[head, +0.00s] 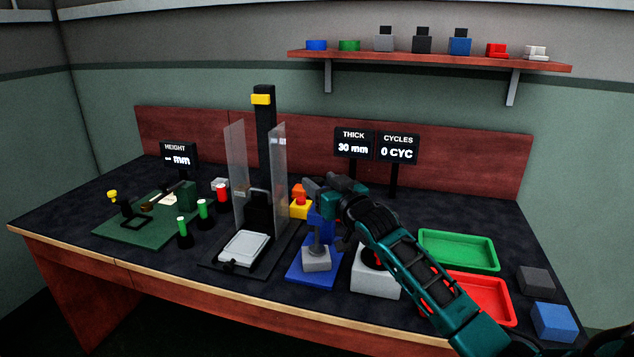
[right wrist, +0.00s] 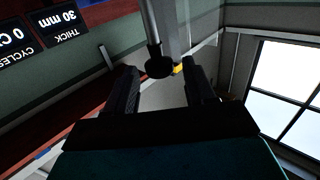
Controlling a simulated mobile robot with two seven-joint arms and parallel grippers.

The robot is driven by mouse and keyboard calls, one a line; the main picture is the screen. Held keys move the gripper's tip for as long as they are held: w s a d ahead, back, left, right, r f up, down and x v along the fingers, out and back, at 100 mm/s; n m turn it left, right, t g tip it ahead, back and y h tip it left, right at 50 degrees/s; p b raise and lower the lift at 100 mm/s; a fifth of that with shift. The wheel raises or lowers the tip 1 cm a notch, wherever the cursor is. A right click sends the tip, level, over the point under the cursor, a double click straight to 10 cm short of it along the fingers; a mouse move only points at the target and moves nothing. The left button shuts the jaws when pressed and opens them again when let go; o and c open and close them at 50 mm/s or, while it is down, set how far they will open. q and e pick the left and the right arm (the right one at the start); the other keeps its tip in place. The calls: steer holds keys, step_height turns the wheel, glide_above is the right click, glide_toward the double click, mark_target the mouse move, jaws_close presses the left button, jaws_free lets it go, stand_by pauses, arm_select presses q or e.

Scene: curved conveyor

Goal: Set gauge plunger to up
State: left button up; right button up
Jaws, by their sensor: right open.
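The thickness gauge stands mid-bench on a blue base (head: 300,273), with a grey block (head: 316,259) under its grey stem (head: 317,234). My right gripper (head: 317,190) is at the top of the gauge and hides much of its upper part. In the right wrist view, a grey rod ending in a dark ball knob (right wrist: 159,66) shows between the open fingers (right wrist: 163,92). I cannot tell whether a finger touches it. The plunger's own position is not clear. The THICK display (head: 353,142) reads 30 mm. My left gripper is not in view.
A press with clear side guards (head: 236,165) stands left of the gauge. Green (head: 458,265) and red (head: 505,318) trays lie farther right. A green board (head: 120,238) is at the left.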

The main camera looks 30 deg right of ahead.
steer(key=shift+w+d, duration=0.1)
steer(key=shift+w, duration=1.15)
jaws_close()
